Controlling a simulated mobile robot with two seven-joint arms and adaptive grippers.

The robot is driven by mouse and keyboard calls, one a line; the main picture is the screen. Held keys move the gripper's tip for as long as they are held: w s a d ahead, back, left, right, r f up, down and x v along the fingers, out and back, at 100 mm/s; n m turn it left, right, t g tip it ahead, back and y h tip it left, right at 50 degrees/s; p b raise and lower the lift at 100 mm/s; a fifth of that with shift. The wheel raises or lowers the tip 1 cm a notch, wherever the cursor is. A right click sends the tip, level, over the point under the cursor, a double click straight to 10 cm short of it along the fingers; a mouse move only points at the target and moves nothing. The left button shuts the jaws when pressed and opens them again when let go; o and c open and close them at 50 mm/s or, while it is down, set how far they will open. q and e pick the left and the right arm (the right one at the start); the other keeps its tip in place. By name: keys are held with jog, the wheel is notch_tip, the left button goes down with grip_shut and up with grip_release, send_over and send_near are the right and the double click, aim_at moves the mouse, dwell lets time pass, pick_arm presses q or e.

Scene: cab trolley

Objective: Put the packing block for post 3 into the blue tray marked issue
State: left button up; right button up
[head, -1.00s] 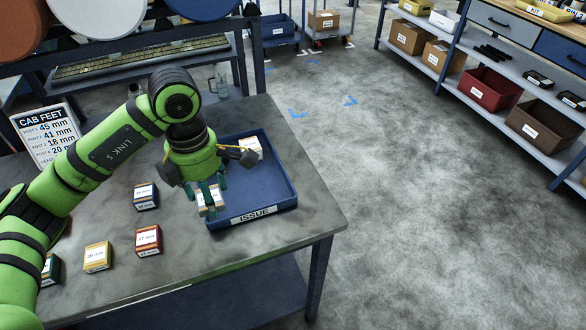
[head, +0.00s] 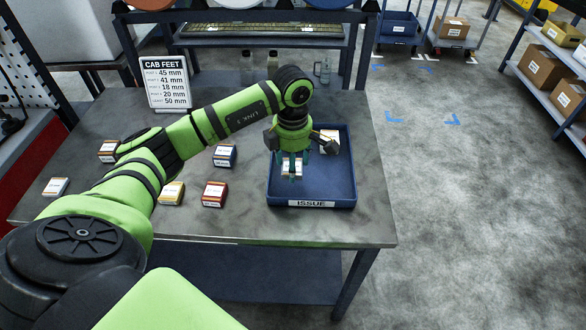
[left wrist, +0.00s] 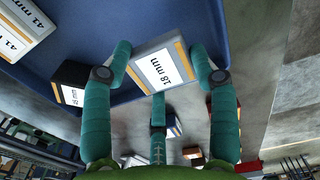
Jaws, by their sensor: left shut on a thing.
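My left gripper (head: 292,174) is over the front left part of the blue tray (head: 346,178), whose front label reads ISSUE. It is shut on a pale block (head: 291,167). In the left wrist view this block (left wrist: 163,68) reads 18 mm and sits between the teal fingers (left wrist: 166,80). The sign (head: 166,83) lists post 3 as 18 mm. I cannot tell whether the block touches the tray floor. Another block (head: 329,140) lies in the tray at the back right; the left wrist view shows a block marked 41 mm (left wrist: 20,28). My right gripper is not in view.
On the grey table (head: 240,222), left of the tray, are a blue block (head: 225,155), a red block (head: 215,194), a yellow block (head: 171,193) and more blocks at far left. Bottles (head: 272,65) stand at the back.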

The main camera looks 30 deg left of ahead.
pick_arm(q)
jog(key=shift+w+a+f, duration=0.15)
notch_tip(320, 180, down, 3)
jog(key=shift+f+p, duration=0.15)
jog(key=shift+p, duration=0.6)
jog(key=shift+f, duration=0.35)
jog(key=shift+f, duration=0.15)
jog(key=o, duration=1.1)
jog(key=shift+o, duration=0.2)
